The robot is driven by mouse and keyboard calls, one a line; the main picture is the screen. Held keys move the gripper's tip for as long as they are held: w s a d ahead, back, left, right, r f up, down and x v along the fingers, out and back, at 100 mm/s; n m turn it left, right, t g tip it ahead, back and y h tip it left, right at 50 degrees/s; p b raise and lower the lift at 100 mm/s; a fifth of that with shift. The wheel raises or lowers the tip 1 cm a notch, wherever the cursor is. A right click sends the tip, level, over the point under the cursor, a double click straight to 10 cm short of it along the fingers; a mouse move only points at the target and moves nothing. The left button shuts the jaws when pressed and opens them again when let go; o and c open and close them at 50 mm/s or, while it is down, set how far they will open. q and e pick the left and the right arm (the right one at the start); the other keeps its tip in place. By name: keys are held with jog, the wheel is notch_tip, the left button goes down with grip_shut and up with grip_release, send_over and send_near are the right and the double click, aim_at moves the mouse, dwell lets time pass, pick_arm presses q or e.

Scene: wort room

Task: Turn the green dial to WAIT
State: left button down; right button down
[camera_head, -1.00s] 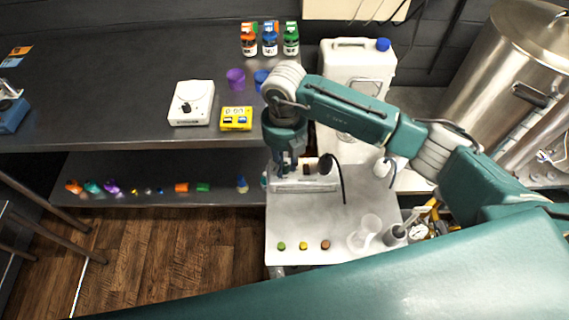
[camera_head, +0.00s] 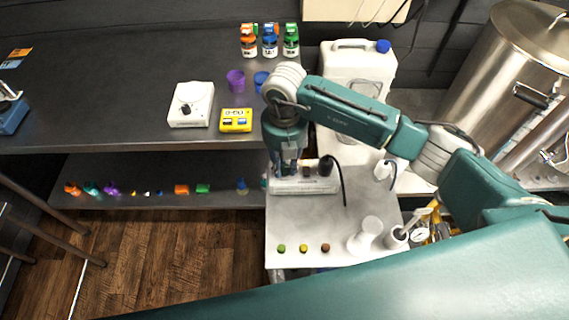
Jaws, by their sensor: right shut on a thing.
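My right gripper (camera_head: 283,172) points down at the left end of a white device (camera_head: 305,186) on the white cart. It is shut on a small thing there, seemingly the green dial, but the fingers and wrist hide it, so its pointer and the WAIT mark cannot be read. To the right of the fingers, a small dark red part (camera_head: 306,171) and a black knob-like part (camera_head: 326,166) show at the device. My left gripper is not in view.
Small green, yellow and brown round pieces lie on the cart top (camera_head: 300,220) at its front. A white beaker (camera_head: 368,232) stands to their right. A white jerrycan (camera_head: 357,65) and a steel kettle (camera_head: 500,70) stand behind. A black cable (camera_head: 342,185) hangs beside the device.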

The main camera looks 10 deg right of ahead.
aim_at(284, 167)
jog(key=c, duration=1.5)
grip_release()
jog(key=shift+r, duration=0.15)
notch_tip(284, 167, up, 12)
jog(key=shift+f, duration=0.1)
